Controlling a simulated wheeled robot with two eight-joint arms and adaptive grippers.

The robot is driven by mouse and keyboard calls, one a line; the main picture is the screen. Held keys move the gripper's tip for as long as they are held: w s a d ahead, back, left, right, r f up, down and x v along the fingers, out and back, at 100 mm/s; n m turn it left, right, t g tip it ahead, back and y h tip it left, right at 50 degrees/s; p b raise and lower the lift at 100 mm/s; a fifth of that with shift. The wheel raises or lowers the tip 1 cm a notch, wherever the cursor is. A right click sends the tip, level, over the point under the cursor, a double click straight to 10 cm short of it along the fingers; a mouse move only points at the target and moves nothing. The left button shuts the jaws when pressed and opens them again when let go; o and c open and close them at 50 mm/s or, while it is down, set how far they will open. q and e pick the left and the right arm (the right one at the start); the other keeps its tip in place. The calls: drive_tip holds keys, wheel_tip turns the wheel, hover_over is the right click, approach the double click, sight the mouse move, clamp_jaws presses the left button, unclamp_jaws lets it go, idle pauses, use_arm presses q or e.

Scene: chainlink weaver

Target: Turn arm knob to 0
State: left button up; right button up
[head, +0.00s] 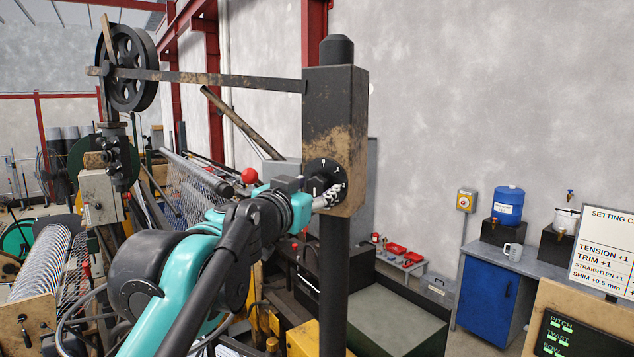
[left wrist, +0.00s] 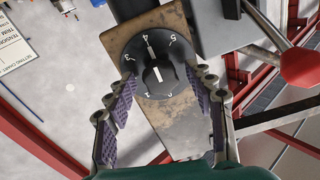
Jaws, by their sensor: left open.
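The arm knob (left wrist: 158,76) is a dark knob on a round black dial with white numerals, on a worn brown-and-black block. A white mark shows on the knob and another near the dial's upper part; I cannot tell surely which numeral the knob points to. In the head view the dial (head: 320,168) is on the block atop a dark post, partly hidden by my gripper. My left gripper (head: 331,194) is at the dial's lower right side. In the left wrist view its open, purple-padded fingers (left wrist: 163,88) are on either side of the dial; contact is unclear. My right gripper is out of view.
A red ball handle (left wrist: 300,66) is right of the dial in the wrist view. A flat bar (head: 220,79) runs from the block to a black wheel (head: 130,65). A setting chart (head: 605,250) and display panel (head: 575,335) stand at right.

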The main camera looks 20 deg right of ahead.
use_arm(q)
drive_tip(key=shift+w+d+r, duration=0.1)
drive_tip(key=shift+w+d, duration=0.35)
drive_tip(key=shift+w, duration=0.15)
drive_tip(key=c, duration=1.2)
drive_tip(key=shift+o, duration=0.2)
